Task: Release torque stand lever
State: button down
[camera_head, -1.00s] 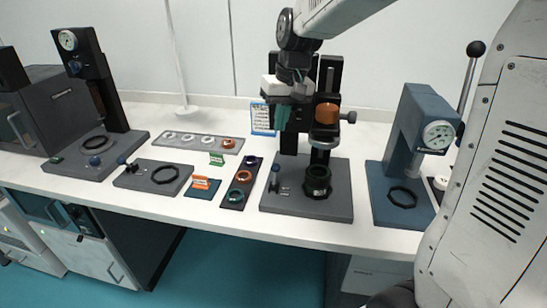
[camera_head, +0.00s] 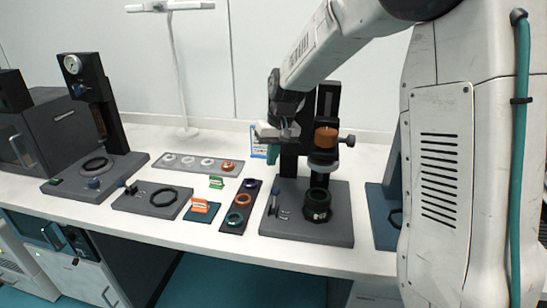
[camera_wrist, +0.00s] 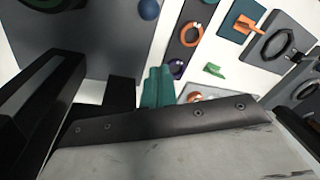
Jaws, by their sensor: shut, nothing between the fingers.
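The centre stand has a grey base (camera_head: 300,226), a dark green ring holder (camera_head: 317,204), an orange cylinder (camera_head: 326,138) above it and a small blue-knobbed lever (camera_head: 275,191) at the base's left. I cannot tell for sure which is the torque stand. My gripper (camera_head: 271,154) is shut and empty, its teal fingers in front of the centre stand's column, above the base. In the wrist view, its teal fingers (camera_wrist: 158,88) sit below a blue knob (camera_wrist: 148,9).
A gauge stand (camera_head: 83,80) is at the left. A ring tray (camera_head: 236,222), an orange-marked pad (camera_head: 201,214), a green tag (camera_head: 216,182) and a long ring tray (camera_head: 180,172) lie between. My arm covers most of the right-hand press (camera_head: 383,213).

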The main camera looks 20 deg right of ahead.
aim_at(275, 197)
jog(key=f, duration=0.4)
jog(key=a+f, duration=0.1)
jog(key=f, duration=0.2)
jog(key=shift+w, duration=0.2)
jog(key=s, duration=0.1)
jog(key=s+r, duration=0.1)
jog(key=s, duration=0.1)
jog(key=shift+s, duration=0.1)
jog(key=shift+s+r, duration=0.1)
jog(key=shift+s, duration=0.15)
